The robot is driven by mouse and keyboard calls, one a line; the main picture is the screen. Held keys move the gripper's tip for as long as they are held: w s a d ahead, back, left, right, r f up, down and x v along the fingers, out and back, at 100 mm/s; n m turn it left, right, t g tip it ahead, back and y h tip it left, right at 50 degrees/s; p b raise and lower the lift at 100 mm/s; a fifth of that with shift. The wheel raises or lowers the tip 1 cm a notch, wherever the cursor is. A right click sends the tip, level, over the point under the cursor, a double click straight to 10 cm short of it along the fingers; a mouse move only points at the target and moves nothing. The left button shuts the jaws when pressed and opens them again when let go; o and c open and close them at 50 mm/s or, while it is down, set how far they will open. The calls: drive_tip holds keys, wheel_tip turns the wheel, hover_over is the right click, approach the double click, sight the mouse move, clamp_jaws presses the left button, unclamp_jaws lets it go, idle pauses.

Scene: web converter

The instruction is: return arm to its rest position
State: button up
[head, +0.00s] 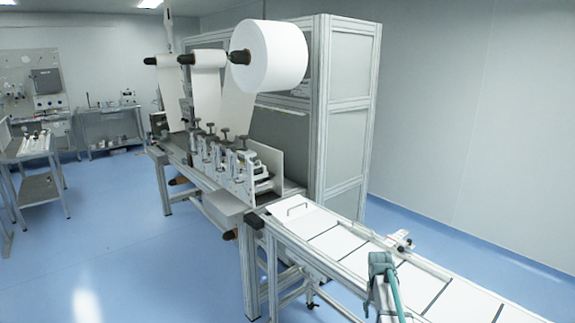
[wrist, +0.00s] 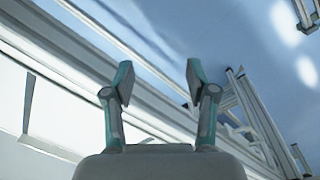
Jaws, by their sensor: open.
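My gripper (wrist: 160,80) shows in the wrist view with its two teal-and-grey fingers spread apart. Nothing is between the fingers. Behind them are long pale rails and the blue floor. In the head view, a teal-and-grey part of my arm or gripper (head: 382,266) shows at the lower right, in front of the conveyor. The rest of my arm is mostly out of view. I cannot tell how far the gripper is from the conveyor.
The conveyor (head: 345,241) carries flat white panels, with a small bracket (head: 398,243) along its far edge. The converter machine, with a large white roll (head: 270,55), stands behind. A grey cabinet (head: 345,110) stands beside it. Blue floor (head: 130,230) is open at left.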

drive_tip(key=s+a+f, duration=0.3)
drive_tip(key=s+a, duration=0.2)
drive_tip(key=s, duration=0.3)
drive_tip(key=s+a+f+n+y, duration=0.1)
drive_tip(key=s+a+f, duration=0.25)
drive_tip(key=s, duration=0.45)
drive_tip(key=s+a+f, duration=0.3)
drive_tip(key=s+a, duration=0.2)
drive_tip(key=s, duration=0.4)
drive_tip(key=s+f+g+b, duration=0.6)
drive_tip(key=s+f+b, duration=0.4)
drive_tip(key=s+f, duration=1.8)
drive_tip(key=shift+s+a+f+g, duration=0.15)
drive_tip(key=shift+s+a+g, duration=0.1)
drive_tip(key=shift+s+g, duration=0.15)
